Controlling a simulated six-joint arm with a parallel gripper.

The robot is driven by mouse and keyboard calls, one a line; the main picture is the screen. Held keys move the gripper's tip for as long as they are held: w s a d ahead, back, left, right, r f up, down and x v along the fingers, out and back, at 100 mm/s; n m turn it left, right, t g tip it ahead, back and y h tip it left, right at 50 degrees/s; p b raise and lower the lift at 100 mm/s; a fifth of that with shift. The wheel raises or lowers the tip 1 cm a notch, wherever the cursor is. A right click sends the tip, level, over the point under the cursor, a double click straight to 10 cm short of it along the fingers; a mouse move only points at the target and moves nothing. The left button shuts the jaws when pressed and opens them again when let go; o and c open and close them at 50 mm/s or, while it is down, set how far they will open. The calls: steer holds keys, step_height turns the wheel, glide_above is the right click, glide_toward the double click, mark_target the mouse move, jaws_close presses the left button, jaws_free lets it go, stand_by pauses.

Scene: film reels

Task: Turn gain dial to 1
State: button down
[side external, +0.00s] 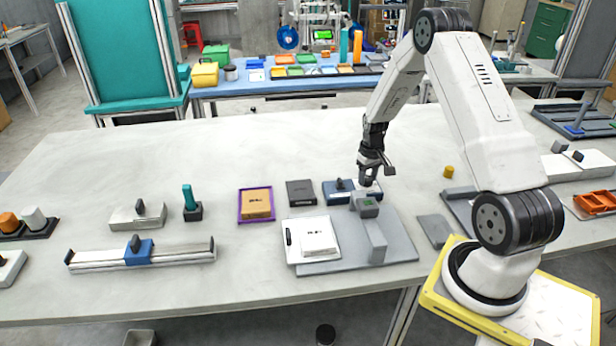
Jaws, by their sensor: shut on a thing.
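A navy blue box (331,192) with a small black upright knob (340,184) stands near the middle of the table. A pale dial (368,189) shows at its right end, mostly hidden by the fingers. My gripper (369,180) points down over this end and is shut on the dial. The dial's marks, its pointer and the word gain are too small to read, so its setting cannot be told.
A dark grey box (301,193) and a purple tray (242,219) stand left. A yellow cylinder (448,172) stands right. The table behind is clear.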

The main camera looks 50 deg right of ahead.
mark_target(368, 178)
steer(key=shift+m, duration=0.6)
steer(key=shift+c, duration=1.1)
jaws_free()
steer(key=shift+r, duration=0.1)
steer(key=shift+r, duration=3.85)
